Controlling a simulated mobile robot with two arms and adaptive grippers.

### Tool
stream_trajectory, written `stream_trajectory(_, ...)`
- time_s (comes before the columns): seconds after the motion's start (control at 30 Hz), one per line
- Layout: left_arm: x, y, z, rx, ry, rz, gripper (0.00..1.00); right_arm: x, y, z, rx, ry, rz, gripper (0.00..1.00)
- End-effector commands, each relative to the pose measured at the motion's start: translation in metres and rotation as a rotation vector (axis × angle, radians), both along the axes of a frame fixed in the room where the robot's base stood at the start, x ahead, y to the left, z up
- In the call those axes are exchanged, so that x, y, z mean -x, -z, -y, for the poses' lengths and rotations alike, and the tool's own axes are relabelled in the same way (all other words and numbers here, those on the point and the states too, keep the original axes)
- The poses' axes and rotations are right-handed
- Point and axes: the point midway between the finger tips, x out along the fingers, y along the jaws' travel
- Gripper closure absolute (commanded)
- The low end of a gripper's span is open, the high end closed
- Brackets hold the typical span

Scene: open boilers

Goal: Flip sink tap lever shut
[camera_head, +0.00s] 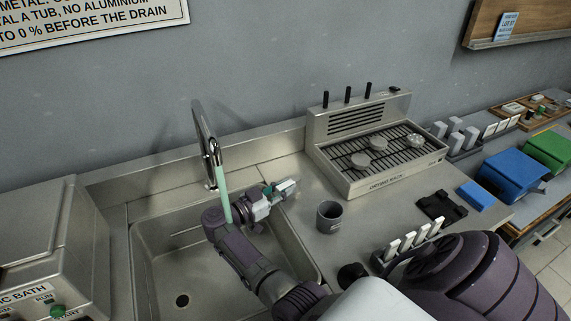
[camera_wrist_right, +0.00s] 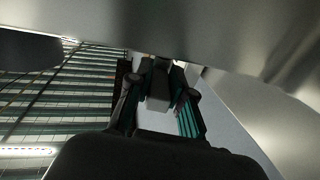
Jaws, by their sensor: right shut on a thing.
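The tap (camera_head: 206,140) is a tall chrome spout at the back of the metal sink (camera_head: 155,255). A pale green stream (camera_head: 223,192) runs down from its mouth and passes behind my right arm. My right gripper (camera_head: 286,188) is at the sink's right rim, to the right of the tap, pointing right. In the right wrist view its fingers (camera_wrist_right: 160,92) are shut on a small light grey piece (camera_wrist_right: 157,88). I cannot tell for certain whether this piece is the tap lever; no lever shows clearly elsewhere. My left gripper is not in view.
A drying rack (camera_head: 372,150) stands on the counter right of the gripper. A grey cup (camera_head: 329,216) stands close in front of it. A blue block (camera_head: 477,196) and a dark holder (camera_head: 441,206) lie further right. A metal bath unit (camera_head: 45,250) borders the sink's left.

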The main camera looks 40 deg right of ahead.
Motion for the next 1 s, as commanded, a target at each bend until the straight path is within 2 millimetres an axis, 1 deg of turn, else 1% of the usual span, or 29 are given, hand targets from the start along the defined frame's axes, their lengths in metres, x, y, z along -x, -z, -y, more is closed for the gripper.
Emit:
stream_trajectory(0.03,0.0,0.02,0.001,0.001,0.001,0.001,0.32,-0.004,0.009,0.0,-0.005,0.053,0.005,1.0)
stream_trajectory(0.1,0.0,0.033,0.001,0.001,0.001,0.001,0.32,-0.007,0.009,0.001,-0.002,0.117,0.006,1.0)
stream_trajectory(0.2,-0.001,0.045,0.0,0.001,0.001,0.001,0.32,-0.009,0.007,0.002,0.0,0.183,0.004,1.0)
stream_trajectory(0.33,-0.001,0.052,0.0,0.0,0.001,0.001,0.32,-0.01,0.003,0.002,0.001,0.227,0.001,1.0)
stream_trajectory(0.67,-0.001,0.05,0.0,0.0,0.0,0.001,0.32,-0.01,0.0,0.002,0.0,0.235,0.0,1.0)
stream_trajectory(0.7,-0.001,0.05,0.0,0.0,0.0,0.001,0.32,-0.01,0.0,0.002,0.0,0.235,0.0,0.73)
stream_trajectory(0.77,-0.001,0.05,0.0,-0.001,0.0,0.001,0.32,-0.01,0.0,0.002,0.0,0.235,0.0,0.63)
stream_trajectory(0.8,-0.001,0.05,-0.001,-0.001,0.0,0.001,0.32,-0.01,0.0,0.002,0.0,0.235,0.0,0.56)
stream_trajectory(0.83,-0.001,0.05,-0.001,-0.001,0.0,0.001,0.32,-0.01,0.0,0.002,0.0,0.235,0.0,0.54)
stream_trajectory(1.0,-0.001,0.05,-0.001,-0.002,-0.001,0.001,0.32,-0.01,0.0,0.002,0.001,0.235,0.0,0.54)
